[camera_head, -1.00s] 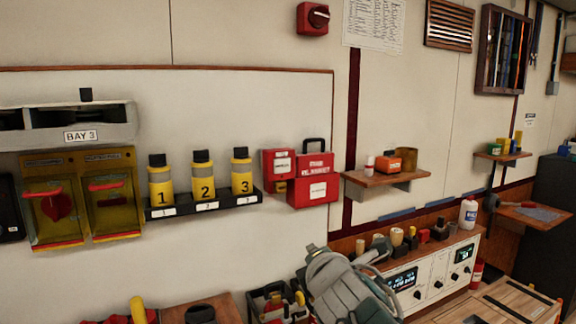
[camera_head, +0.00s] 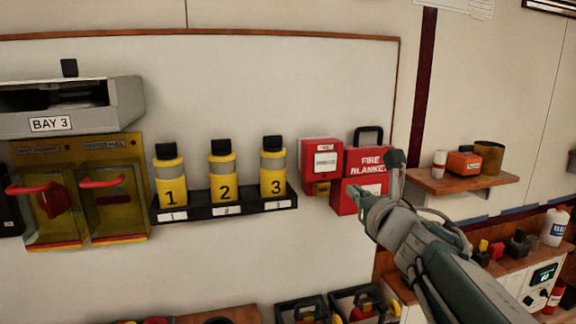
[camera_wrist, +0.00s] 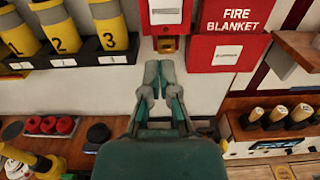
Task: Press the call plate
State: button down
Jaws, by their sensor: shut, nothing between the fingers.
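In the wrist view the red box (camera_wrist: 166,12) is at the top centre, and the yellow plate (camera_wrist: 167,44) shows a small dark mark. No readable label names the call plate, so I cannot tell for certain that this is it. My gripper (camera_head: 378,188) is in front of the red fire blanket box. In the wrist view my gripper (camera_wrist: 159,72) is shut and empty, its tips just below the yellow plate in the picture.
The fire blanket box (camera_wrist: 228,35) sits close at the right. Yellow canisters (camera_head: 222,175) stand on a black rack (camera_head: 240,207) at the left. A wooden shelf (camera_head: 455,182) juts out right of my arm. Bare white wall lies below the rack.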

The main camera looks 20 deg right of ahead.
send_near(325, 164)
jog(key=w, duration=0.7)
jog(key=shift+a, duration=0.1)
jog(key=shift+w+d, duration=0.3)
jog(key=shift+w, duration=0.2)
jog(key=shift+a, duration=0.2)
